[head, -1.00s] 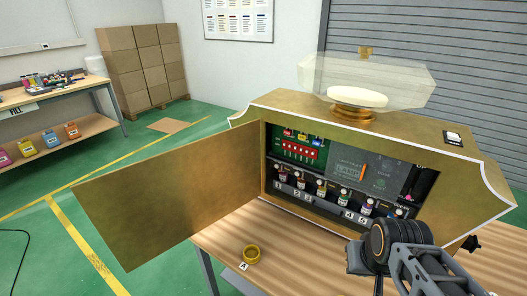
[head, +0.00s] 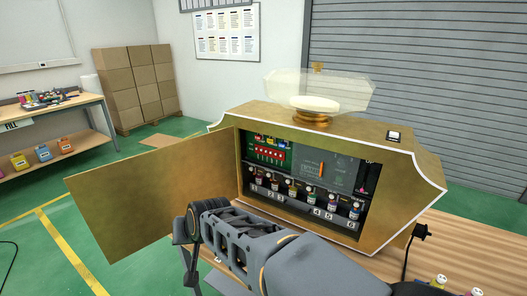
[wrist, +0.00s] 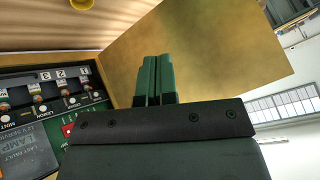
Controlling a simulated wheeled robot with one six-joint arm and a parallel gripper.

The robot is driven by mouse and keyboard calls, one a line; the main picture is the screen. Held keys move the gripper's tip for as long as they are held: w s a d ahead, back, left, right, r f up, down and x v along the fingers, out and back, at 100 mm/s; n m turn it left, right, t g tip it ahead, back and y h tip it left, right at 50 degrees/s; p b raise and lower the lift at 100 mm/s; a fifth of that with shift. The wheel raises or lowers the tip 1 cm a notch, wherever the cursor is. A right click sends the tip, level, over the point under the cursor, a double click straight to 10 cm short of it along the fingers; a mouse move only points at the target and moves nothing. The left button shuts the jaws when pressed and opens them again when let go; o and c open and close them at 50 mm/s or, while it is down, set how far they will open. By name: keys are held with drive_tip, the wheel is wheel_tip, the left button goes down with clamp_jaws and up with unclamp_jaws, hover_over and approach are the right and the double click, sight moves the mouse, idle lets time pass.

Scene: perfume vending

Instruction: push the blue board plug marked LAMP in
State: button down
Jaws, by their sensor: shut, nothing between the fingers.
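The open gold cabinet (head: 410,190) holds a green circuit board (head: 278,157) at its upper left. Several small coloured plugs (head: 270,139) sit in a row along the board's top, blue seemingly among them. Their marks are too small to read, and I cannot tell how deep the blue one sits. In the wrist view, my gripper (wrist: 155,62) is shut and empty, apart from the board, with the open gold door (wrist: 215,40) behind it. The green board (wrist: 92,110) shows there only in part; my gripper's body hides the rest. A grey panel (wrist: 25,150) beside it reads LAMP.
Bottles (head: 292,190) with number tags stand in a row below the board. The open door (head: 150,190) sticks out to the left. A cable with a black plug (head: 420,231) hangs at the cabinet's right. The wooden table (head: 470,245) has free room at right.

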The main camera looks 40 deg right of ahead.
drive_tip(key=w+d+r+m+t+h, duration=0.35)
drive_tip(key=w+d+m, duration=0.35)
drive_tip(key=w, duration=0.3)
drive_tip(key=m+g+h+b, duration=0.1)
drive_tip(key=m+g+h, duration=0.5)
drive_tip(key=m+h, duration=1.2)
approach(281, 146)
drive_tip(key=d+r+m+y+p, duration=0.2)
drive_tip(key=d, duration=0.1)
drive_tip(key=w+d+r+m+y+p, duration=0.1)
drive_tip(key=d, duration=0.1)
drive_tip(key=shift+d+g, duration=0.15)
drive_tip(key=shift+g, duration=0.1)
drive_tip(key=shift+x, duration=0.85)
drive_tip(key=shift+w+f+y, duration=0.1)
drive_tip(key=shift+w+y, duration=0.1)
drive_tip(key=shift+y, duration=0.05)
